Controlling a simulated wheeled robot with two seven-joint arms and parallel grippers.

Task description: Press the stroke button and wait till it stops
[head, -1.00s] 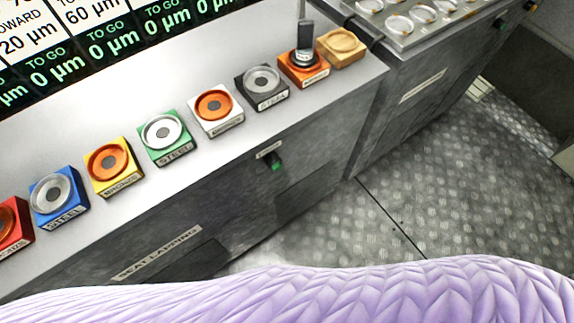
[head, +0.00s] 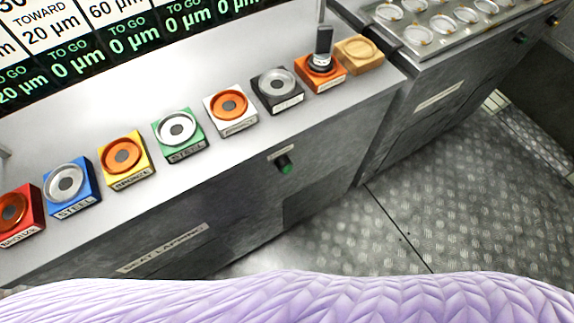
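A small green button (head: 286,167) in a dark round housing sits on the grey front face of the seat lapping bench. A small label plate (head: 284,152) is above it, too small to read clearly. Nothing touches the button. A dark upright tool (head: 322,47) with a pale band stands on the orange block (head: 320,76) at the right of the bench top. Neither of my grippers shows in the head view.
Colored blocks with round metal seats, such as the red (head: 15,232) and white (head: 237,128) ones, line the bench top (head: 300,118). A wooden block (head: 371,62) is at the row's right end. A second cabinet (head: 440,103) adjoins. The metal floor (head: 455,190) is clear.

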